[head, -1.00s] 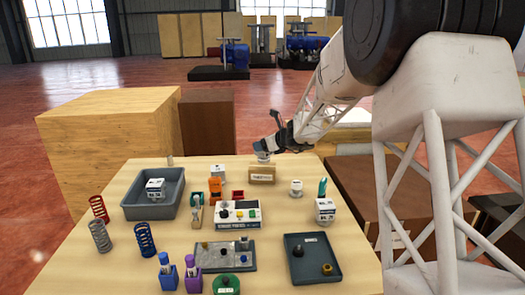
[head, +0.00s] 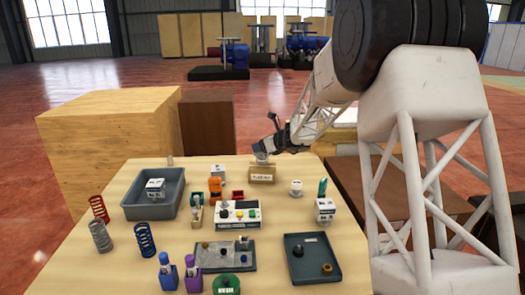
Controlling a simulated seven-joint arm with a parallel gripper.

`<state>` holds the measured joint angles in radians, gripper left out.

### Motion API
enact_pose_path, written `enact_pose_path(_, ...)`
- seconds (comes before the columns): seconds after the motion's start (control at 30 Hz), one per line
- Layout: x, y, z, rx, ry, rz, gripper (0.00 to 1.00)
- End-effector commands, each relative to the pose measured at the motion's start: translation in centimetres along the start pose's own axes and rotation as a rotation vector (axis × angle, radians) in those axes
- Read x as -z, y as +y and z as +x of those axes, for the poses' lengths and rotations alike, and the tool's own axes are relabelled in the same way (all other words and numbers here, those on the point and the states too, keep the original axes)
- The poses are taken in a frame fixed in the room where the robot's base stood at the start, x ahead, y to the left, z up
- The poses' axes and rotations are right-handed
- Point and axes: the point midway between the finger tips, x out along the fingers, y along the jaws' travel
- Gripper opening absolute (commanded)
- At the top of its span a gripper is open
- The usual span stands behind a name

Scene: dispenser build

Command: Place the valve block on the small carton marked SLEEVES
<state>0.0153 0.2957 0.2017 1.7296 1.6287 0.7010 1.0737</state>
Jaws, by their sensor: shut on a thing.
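My gripper (head: 261,149) is at the back of the table, pointing down. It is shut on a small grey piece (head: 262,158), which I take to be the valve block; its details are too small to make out. The small brown carton (head: 262,174) stands upright right below it, with a pale label on its front too blurred to read. The held piece is at the carton's top edge in the head view. I cannot tell whether it touches the carton or hangs just above it.
Left of the carton are a white labelled box (head: 218,173) and an orange part (head: 215,189). A white round part (head: 296,187) stands to the right. A button panel (head: 232,213) is in front. A grey bin (head: 153,194) and a dark tray (head: 312,258) lie farther out.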

Motion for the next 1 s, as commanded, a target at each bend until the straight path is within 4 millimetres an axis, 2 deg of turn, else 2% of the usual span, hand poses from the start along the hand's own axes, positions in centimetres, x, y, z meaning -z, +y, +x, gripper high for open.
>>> enact_pose_path(0.2, 1.6, 0.0, 0.8, 0.000, 0.000, 0.000, 0.17)
enact_pose_path(0.67, 1.9, 0.0, 0.9, 0.000, 0.000, -0.001, 0.17)
enact_pose_path(0.7, 2.1, 0.0, 1.0, 0.000, 0.001, 0.000, 0.61)
enact_pose_path(0.87, 2.0, 0.0, 1.0, 0.000, 0.001, 0.000, 0.85)
enact_pose_path(1.0, 2.0, 0.0, 1.0, 0.000, 0.001, 0.000, 0.85)
